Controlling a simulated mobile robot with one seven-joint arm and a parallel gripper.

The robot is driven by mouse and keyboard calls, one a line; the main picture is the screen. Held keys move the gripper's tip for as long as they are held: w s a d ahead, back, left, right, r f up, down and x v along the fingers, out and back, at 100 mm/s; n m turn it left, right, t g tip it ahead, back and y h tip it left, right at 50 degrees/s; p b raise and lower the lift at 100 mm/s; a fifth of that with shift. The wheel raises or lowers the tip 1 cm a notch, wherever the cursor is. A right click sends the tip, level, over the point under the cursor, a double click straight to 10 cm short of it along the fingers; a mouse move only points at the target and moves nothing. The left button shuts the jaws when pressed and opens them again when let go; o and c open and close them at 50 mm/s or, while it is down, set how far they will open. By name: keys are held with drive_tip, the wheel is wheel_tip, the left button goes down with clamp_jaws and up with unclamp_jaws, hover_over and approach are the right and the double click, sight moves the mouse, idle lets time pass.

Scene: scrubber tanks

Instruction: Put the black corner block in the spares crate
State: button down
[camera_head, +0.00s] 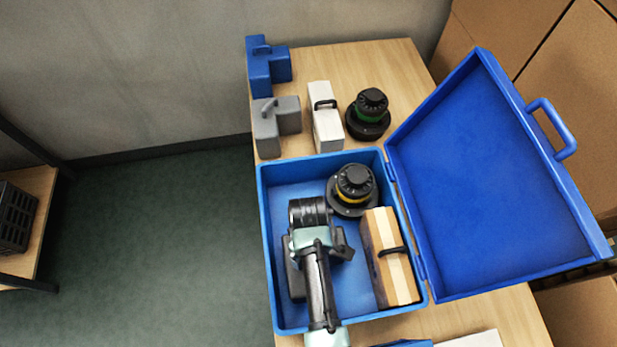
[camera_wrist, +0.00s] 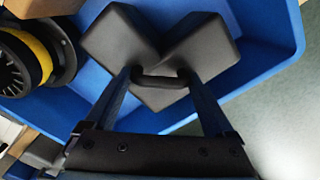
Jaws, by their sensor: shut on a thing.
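The black corner block (camera_wrist: 118,42) is an L-shaped dark block with a small loop handle, large in the wrist view. My gripper (camera_wrist: 158,77) is shut on that handle, one finger at each side. In the head view, my arm covers most of the block (camera_head: 294,277), which is inside or just over the blue case (camera_head: 265,240). I cannot tell whether it touches the case floor. A dark slatted crate (camera_head: 15,218), perhaps the spares crate, stands on a low wooden shelf at the far left; its inside is not clear.
In the case are a yellow-banded black knob (camera_head: 353,188) and a striped wooden block (camera_head: 389,255). The blue lid (camera_head: 490,185) stands open at right. Blue (camera_head: 266,68), grey (camera_head: 272,125) and white (camera_head: 325,120) blocks and a green-banded knob (camera_head: 369,115) stand behind. Open floor lies left.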

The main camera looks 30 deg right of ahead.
drive_tip(key=shift+f, duration=0.15)
unclamp_jaws()
wheel_tip(320, 180, up, 12)
idle(0.6)
